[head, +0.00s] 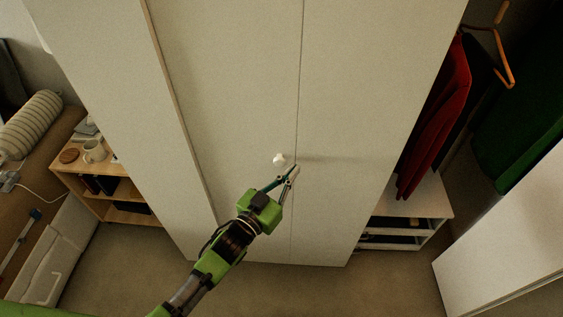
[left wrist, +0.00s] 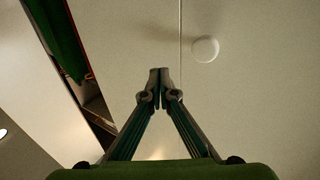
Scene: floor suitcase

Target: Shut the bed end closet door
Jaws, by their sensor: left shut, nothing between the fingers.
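The tall white closet (head: 235,100) fills the middle of the head view. Two of its door panels meet at a thin vertical seam, and a round white knob (head: 279,160) sits just left of it. On the right the closet is open, and a white door panel (head: 510,245) stands swung out at the lower right. Which door is the bed end one I cannot tell for sure. My left gripper (head: 292,172) is shut and empty in front of the panels, near the knob. In the left wrist view its closed fingertips (left wrist: 159,80) are beside the knob (left wrist: 205,49); contact is unclear.
Red clothing (head: 440,110), dark green clothing (head: 520,120) and an orange hanger (head: 503,55) show in the open section. A low white shelf unit (head: 425,200) stands below. A wooden shelf (head: 125,190) with mugs is at left. Brown floor (head: 300,290) is clear in front.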

